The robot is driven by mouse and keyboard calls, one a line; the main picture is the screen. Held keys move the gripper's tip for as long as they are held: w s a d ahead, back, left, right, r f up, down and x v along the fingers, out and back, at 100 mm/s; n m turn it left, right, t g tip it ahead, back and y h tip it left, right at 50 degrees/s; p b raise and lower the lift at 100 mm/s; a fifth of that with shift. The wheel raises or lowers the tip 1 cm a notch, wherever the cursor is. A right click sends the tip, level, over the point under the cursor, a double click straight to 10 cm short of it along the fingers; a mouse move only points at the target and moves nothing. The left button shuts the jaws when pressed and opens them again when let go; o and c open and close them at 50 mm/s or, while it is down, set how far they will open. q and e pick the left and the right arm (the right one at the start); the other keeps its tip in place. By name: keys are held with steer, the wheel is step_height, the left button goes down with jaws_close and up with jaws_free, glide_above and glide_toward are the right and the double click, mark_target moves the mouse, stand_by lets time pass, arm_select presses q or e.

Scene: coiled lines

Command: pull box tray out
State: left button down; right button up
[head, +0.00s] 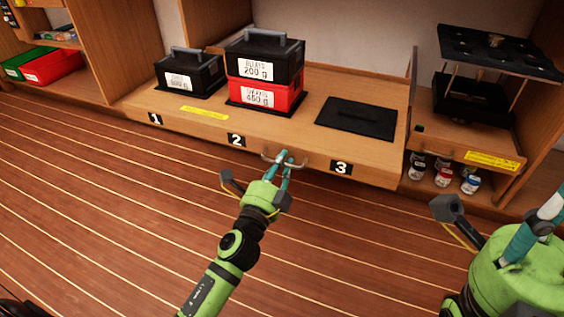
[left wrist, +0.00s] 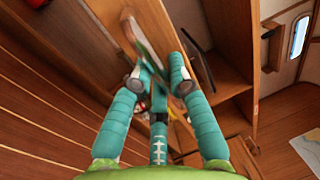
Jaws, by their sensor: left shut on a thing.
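The wooden box tray (head: 200,122) carries the number plates 1, 2 and 3 along its front. Its metal handle (head: 270,160) is on the front between plates 2 and 3. My left gripper (head: 287,158) is shut on the handle, its teal fingers reaching it from the front. In the left wrist view the teal fingers (left wrist: 156,85) close around the handle, which is mostly hidden there. My right gripper (head: 490,220) is at the lower right, apart from the tray and partly cut off; its fingertips are not clear.
A black box (head: 190,78) stands behind plate 1. Behind plate 2 a black box (head: 264,62) sits on a red box (head: 264,95). The black pad (head: 356,118) behind plate 3 is bare. Several small jars (head: 443,175) stand at right. The floor in front is clear.

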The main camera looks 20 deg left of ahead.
arm_select(q)
steer(key=c, duration=1.1)
jaws_free()
steer(key=shift+c, duration=0.2)
steer(key=s+f, duration=0.2)
steer(key=s, duration=0.9)
steer(key=shift+s+a, duration=0.2)
steer(key=shift+s, duration=0.2)
steer(key=shift+f, duration=0.1)
